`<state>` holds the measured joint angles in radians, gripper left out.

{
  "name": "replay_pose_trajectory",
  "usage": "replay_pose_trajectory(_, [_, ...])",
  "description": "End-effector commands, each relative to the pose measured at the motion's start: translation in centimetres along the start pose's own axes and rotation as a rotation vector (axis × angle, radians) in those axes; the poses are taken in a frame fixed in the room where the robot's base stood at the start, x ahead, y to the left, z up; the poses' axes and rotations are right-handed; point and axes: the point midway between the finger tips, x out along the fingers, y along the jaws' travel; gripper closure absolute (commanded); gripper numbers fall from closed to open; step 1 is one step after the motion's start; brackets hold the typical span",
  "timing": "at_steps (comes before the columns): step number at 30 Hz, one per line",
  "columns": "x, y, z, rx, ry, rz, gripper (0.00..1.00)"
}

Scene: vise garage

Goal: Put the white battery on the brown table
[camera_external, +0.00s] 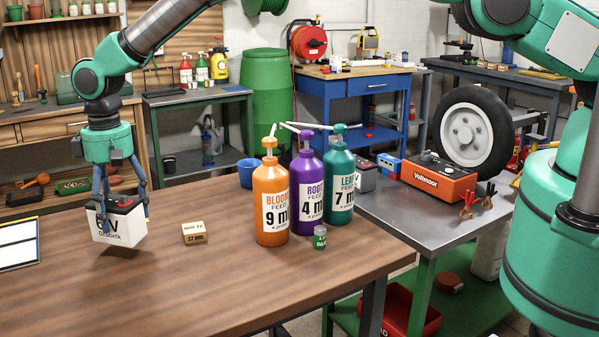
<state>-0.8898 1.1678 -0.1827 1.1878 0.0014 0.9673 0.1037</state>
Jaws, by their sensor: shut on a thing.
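The white battery (118,229) is a box with a dark top and a red spot, at the left in the external view. My gripper (120,200) is shut on it, with fingers on both sides. The battery hangs tilted over the brown table (160,290), with a shadow below it. It looks a little above the surface; whether a lower corner touches cannot be told.
A small cardboard box (194,233) lies right of the battery. Orange (270,205), purple (308,185) and green (338,185) pump bottles and a small green jar (320,237) stand at the table's right. A framed white panel (18,243) is at the left edge. The front middle is clear.

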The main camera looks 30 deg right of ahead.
Motion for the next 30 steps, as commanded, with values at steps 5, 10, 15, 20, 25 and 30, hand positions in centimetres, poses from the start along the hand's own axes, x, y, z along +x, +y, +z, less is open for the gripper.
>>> replay_pose_trajectory(5, [1.1,0.0,-0.1,0.0,0.001,0.0,0.87])
replay_pose_trajectory(10, [2.5,0.0,-0.1,0.0,0.003,0.0,0.87])
replay_pose_trajectory(15, [3.1,0.0,-0.1,0.0,0.003,0.0,0.87])
replay_pose_trajectory(20, [3.1,0.0,-0.1,0.0,0.003,0.0,0.87])
replay_pose_trajectory(25, [3.2,0.0,-0.1,0.0,0.003,0.0,0.87])
replay_pose_trajectory(30, [3.6,0.0,0.1,0.0,0.0,0.0,0.12])
